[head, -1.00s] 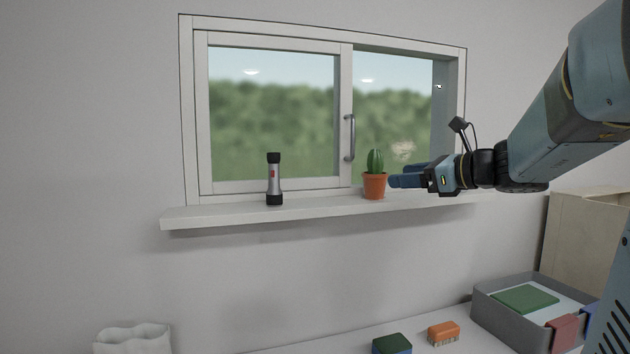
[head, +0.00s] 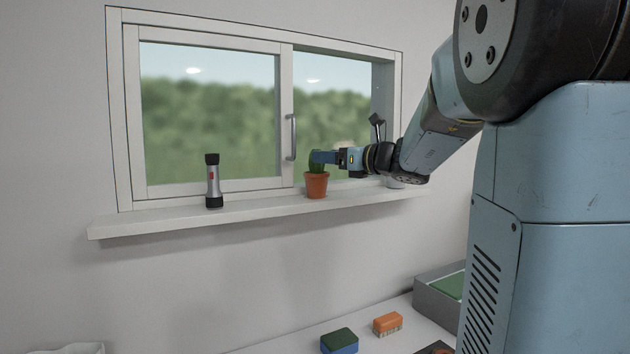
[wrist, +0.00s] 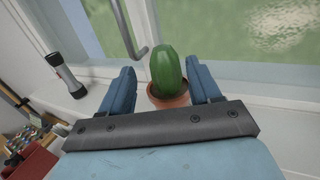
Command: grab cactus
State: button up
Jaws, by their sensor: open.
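The cactus (head: 313,166) is a small green plant in a terracotta pot (head: 316,186), upright on the white window sill (head: 260,209). The wrist view shows the cactus (wrist: 166,71) in its pot (wrist: 168,97) between the two blue fingers. My gripper (head: 322,157) is at the height of the cactus, above the pot's rim, and partly covers the plant in the head view. In the wrist view my gripper (wrist: 160,84) is open, one finger on each side of the cactus. I cannot tell whether a finger touches it.
A flashlight (head: 213,181) stands left on the sill; it also shows in the wrist view (wrist: 67,76). The window handle (head: 291,137) is just behind. Below, a table holds a sponge (head: 339,341), an orange brush (head: 387,324) and a grey tray (head: 425,301).

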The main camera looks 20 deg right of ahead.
jog(key=shift+x, duration=2.55)
jog(key=shift+w+d, duration=0.15)
jog(key=shift+c, duration=0.4)
grip_shut()
